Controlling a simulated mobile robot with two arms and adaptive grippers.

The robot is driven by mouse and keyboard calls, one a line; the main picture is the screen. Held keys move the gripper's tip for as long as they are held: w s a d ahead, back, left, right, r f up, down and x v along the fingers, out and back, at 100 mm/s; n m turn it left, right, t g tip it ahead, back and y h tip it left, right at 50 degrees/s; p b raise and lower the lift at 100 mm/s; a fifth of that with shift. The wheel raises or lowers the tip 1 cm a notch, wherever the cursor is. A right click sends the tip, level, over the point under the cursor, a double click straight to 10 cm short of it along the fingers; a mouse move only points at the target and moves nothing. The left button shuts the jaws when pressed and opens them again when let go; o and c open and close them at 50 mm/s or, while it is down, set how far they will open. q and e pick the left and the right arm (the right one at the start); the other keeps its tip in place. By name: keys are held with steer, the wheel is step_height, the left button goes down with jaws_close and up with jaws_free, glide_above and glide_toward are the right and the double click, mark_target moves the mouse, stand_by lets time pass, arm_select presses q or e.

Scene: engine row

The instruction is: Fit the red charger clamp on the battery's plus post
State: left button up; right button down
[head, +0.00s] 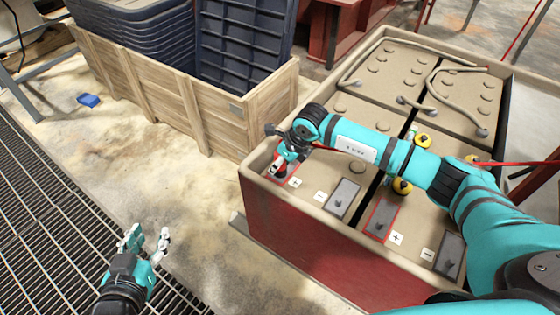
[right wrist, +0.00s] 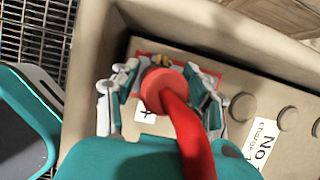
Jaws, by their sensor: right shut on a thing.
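The red charger clamp (head: 284,158) is held in my right gripper (head: 287,152) over the near left corner of the battery (head: 305,198). In the right wrist view the fingers of my right gripper (right wrist: 160,104) stand on both sides of the clamp's round red end (right wrist: 160,90), and its red cable (right wrist: 188,130) runs toward the camera. A red-edged pad with a plus label (head: 295,182) lies under the clamp. The post there is hidden, so I cannot tell whether the clamp touches it. My left gripper (head: 146,243) is open and empty, away from the battery.
Other pads carry a minus label (head: 320,196) and a second plus label (head: 397,239). A blue object (head: 89,100) lies on the floor. Metal grating (head: 40,220) is at left.

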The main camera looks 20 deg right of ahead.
steer(key=c, duration=0.6)
jaws_free()
steer(key=v, duration=1.2)
